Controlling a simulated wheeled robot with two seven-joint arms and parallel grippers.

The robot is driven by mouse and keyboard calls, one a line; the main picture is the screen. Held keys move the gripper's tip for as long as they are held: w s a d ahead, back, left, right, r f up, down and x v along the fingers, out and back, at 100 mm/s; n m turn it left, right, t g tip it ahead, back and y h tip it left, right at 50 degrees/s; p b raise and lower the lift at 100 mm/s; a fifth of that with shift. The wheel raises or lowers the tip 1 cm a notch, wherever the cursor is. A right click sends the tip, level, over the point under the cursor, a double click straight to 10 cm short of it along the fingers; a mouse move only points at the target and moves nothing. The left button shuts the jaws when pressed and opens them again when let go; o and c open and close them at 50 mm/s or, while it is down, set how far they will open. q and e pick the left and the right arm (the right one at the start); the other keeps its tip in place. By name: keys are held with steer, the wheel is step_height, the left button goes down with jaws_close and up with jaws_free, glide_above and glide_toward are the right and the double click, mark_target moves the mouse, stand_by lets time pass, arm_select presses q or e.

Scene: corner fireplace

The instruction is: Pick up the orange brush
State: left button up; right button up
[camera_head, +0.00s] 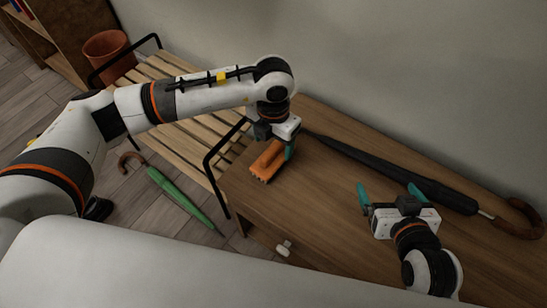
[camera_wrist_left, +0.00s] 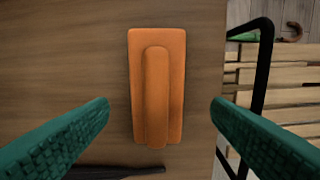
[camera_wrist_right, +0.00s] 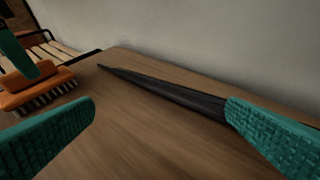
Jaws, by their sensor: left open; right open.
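The orange brush (camera_head: 267,161) lies on the wooden table near its left end, with its bristles down. In the left wrist view the brush (camera_wrist_left: 156,88) is between the two teal fingers and apart from both. My left gripper (camera_wrist_left: 160,108) is open above it; in the head view this gripper (camera_head: 279,147) partly covers the brush. My right gripper (camera_head: 390,193) is open and empty over the right part of the table. The right wrist view shows the brush (camera_wrist_right: 36,92) at the left, its bristles on the table, with a teal finger of my left gripper above it.
A closed black umbrella (camera_head: 400,177) with a brown hooked handle lies along the wall side of the table. A slatted bench (camera_head: 170,140) stands left of the table. A green umbrella (camera_head: 180,198) is on the floor. A terracotta pot (camera_head: 106,50) stands behind the bench.

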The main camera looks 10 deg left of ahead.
mark_target(275, 146)
arm_select(q)
steer(key=f, duration=0.2)
steer(key=f+b, duration=0.1)
steer(key=f, duration=0.1)
steer(key=shift+w+d+f, duration=0.1)
steer(key=shift+d+f, duration=0.1)
steer(key=shift+f, duration=0.3)
arm_select(e)
step_height(275, 146, up, 5)
steer(key=w+a+t+y, duration=0.1)
steer(key=w+t, duration=0.1)
steer(key=t, duration=0.2)
steer(key=shift+w+a+r, duration=0.2)
steer(key=shift+w+a, duration=0.1)
steer(key=shift+w, duration=0.1)
arm_select(q)
steer(key=shift+c, duration=0.4)
steer(key=c, duration=1)
